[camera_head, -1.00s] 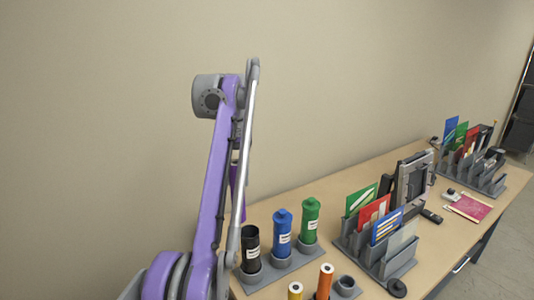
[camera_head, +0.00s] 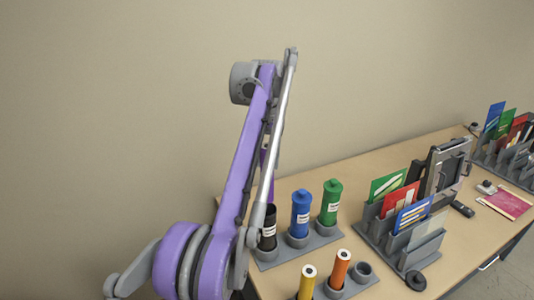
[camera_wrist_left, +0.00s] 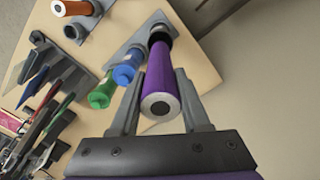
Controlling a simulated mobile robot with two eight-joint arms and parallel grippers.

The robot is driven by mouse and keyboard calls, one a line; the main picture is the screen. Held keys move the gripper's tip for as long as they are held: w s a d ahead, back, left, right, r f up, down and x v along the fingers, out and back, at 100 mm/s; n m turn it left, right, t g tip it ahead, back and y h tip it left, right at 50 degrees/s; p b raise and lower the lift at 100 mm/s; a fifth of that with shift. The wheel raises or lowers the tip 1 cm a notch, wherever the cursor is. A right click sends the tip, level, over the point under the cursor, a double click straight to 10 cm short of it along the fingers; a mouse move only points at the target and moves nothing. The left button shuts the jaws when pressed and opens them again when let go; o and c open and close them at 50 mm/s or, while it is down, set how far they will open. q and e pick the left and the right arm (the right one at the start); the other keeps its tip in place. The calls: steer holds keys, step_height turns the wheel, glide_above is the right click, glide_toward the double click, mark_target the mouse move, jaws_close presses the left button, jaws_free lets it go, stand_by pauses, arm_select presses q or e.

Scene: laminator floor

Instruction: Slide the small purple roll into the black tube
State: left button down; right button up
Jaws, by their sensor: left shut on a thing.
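In the left wrist view, my left gripper (camera_wrist_left: 161,74) is shut on the purple roll (camera_wrist_left: 163,82), one finger on each side. The roll's pale end with a dark centre hole faces the camera. Its far end meets the mouth of the black tube (camera_wrist_left: 158,34); I cannot tell how far it reaches inside. In the head view, the black tube (camera_head: 268,229) stands upright in a grey holder (camera_head: 268,262), partly covered by my left arm. My left gripper is hidden there behind the arm. My right gripper is not in view.
A blue tube (camera_head: 300,213) and a green tube (camera_head: 331,202) stand beside the black one. A yellow roll (camera_head: 307,282) and an orange roll (camera_head: 339,268) stand in front. Grey racks of coloured sheets (camera_head: 408,235) occupy the table (camera_head: 345,172) to the right.

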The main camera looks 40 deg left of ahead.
mark_target(267, 201)
arm_select(q)
steer(key=f+b, duration=0.1)
steer(key=f, duration=0.2)
steer(key=shift+s+f, duration=0.1)
steer(key=shift+s, duration=0.1)
step_height(267, 201, down, 2)
steer(key=shift+w+f+b, duration=0.1)
steer(key=shift+w+b, duration=0.05)
steer(key=shift+b, duration=0.35)
steer(key=shift+f+b, duration=0.45)
steer(key=shift+f, duration=0.45)
steer(key=shift+f+b, duration=1.75)
steer(key=shift+f, duration=2.25)
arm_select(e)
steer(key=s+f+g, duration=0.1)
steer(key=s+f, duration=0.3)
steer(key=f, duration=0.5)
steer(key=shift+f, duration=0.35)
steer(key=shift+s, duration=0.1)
arm_select(q)
steer(key=shift+c, duration=1.5)
jaws_free()
